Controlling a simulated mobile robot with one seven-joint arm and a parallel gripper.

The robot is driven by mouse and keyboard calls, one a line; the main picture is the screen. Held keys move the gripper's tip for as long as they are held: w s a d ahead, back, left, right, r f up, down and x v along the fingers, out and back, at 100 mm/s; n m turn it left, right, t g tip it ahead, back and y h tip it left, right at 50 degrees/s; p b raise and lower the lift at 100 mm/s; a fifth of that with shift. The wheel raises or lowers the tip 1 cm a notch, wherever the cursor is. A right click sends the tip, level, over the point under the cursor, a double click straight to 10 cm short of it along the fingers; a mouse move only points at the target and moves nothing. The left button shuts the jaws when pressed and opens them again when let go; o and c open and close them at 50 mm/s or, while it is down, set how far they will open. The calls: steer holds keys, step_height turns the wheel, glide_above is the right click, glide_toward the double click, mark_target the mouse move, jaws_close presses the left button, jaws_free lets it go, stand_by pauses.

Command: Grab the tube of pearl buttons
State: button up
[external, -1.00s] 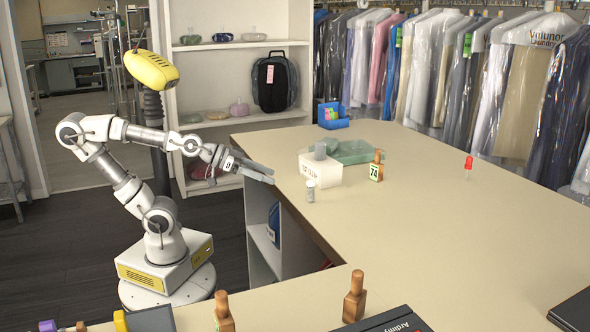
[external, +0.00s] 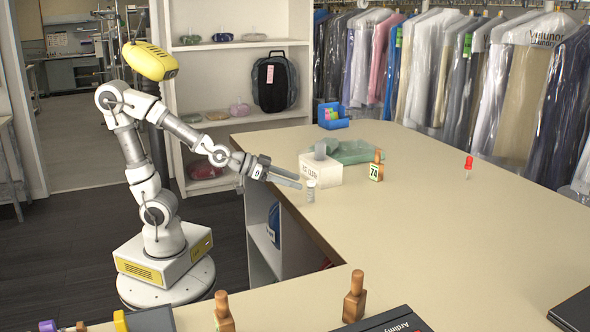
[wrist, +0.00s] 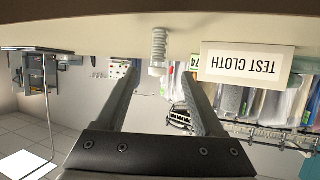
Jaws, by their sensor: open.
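The tube of pearl buttons (external: 311,190) is a small clear tube with whitish contents and a pale cap, upright near the counter's left edge. In the wrist view, which is upside down, the tube (wrist: 158,46) hangs from the top, ahead of the gap between the fingers. My gripper (external: 301,180) is open and empty, with its fingertips just left of the tube. In the wrist view my gripper (wrist: 160,76) has its fingers spread on either side of the tube's line. The tube looks a little beyond the tips; contact cannot be told.
A white test cloth box (external: 320,172) stands close behind the tube, with a green folded bundle (external: 362,151) beyond. A brown bottle tagged 74 (external: 376,167) stands to the right. A blue bin (external: 333,116) is farther back.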

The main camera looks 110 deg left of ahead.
mark_target(320, 201)
steer(key=shift+w+a+f+p, duration=0.2)
steer(key=shift+w+a+p, duration=0.05)
steer(key=shift+w+p, duration=0.3)
steer(key=shift+x, duration=1.2)
steer(key=shift+b+x, duration=0.75)
steer(key=shift+x, duration=1.5)
steer(key=shift+w+a+f, duration=0.15)
steer(key=shift+w+f, duration=0.15)
steer(key=shift+w, duration=0.25)
jaws_close()
